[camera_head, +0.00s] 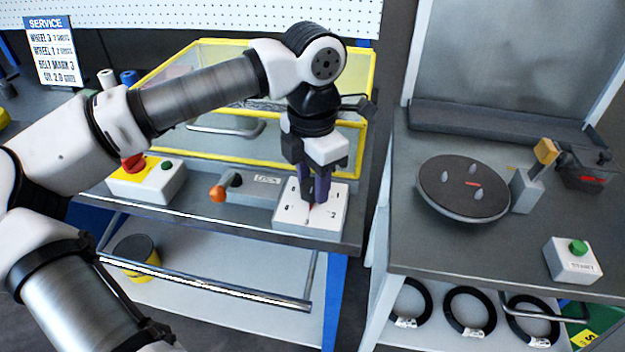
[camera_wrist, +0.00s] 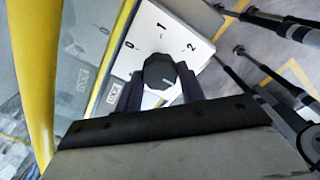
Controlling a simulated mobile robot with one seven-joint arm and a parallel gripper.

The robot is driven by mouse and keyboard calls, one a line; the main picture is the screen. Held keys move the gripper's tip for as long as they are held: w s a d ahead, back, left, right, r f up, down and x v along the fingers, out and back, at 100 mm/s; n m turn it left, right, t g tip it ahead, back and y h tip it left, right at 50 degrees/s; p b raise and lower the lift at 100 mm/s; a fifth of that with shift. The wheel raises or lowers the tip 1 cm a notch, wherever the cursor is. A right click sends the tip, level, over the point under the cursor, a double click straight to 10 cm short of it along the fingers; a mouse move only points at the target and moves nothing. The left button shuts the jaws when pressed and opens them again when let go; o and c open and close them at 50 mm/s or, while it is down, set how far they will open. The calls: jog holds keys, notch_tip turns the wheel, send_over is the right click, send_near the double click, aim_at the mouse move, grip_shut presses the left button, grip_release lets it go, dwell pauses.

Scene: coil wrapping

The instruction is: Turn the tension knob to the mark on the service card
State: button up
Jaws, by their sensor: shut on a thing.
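The tension knob (camera_wrist: 159,72) is dark and many-sided, on a white panel with the numbers 0, 1 and 2 visible in the wrist view. The white knob box (camera_head: 287,214) stands at the front right of the left bench in the head view. My gripper (camera_head: 313,196) points down over this box, and in the wrist view (camera_wrist: 160,84) its fingers close on both sides of the knob. The knob's pointer is hidden in the wrist view.
Left of the knob box are an orange-tipped lever (camera_head: 218,193) with a lock label and a box with a red button (camera_head: 133,162). A yellow-framed guard (camera_head: 190,60) stands behind. A turntable (camera_head: 463,188) and a green-button box (camera_head: 572,260) are on the right bench.

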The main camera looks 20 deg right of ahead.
aim_at(313, 185)
dwell(0.4)
jog(key=o, duration=1)
jog(key=shift+r, duration=0.15)
notch_tip(313, 185, up, 14)
jog(key=shift+f+b, duration=0.2)
jog(key=shift+b, duration=0.15)
